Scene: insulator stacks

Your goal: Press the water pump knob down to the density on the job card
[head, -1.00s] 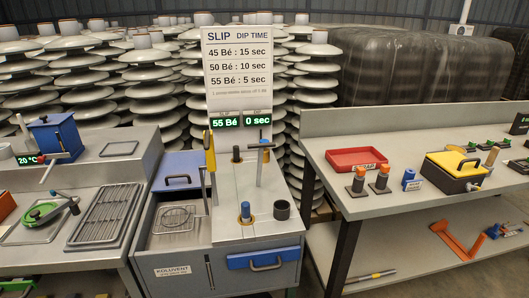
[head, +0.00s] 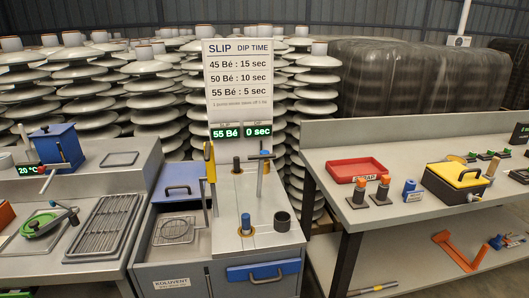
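A short blue-topped knob (head: 246,220) stands on the grey top of the dip station; it looks like the water pump knob, but no label on it is readable. A slip display (head: 225,133) behind it reads 55 Bé, and a dip display (head: 259,131) beside it reads 0 sec. A white sign (head: 239,82) above pairs 45 Bé with 15 sec, 50 Bé with 10 sec and 55 Bé with 5 sec. I cannot make out a separate job card. Neither of my grippers is in view.
A dark cup (head: 282,221) stands right of the knob. A T-handled post (head: 260,173) and a yellow-handled tool (head: 210,165) rise behind it. An open basin with a wire basket (head: 175,230) lies left. The right bench (head: 425,212) holds a red tray (head: 356,169) and a yellow-lidded box (head: 455,180).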

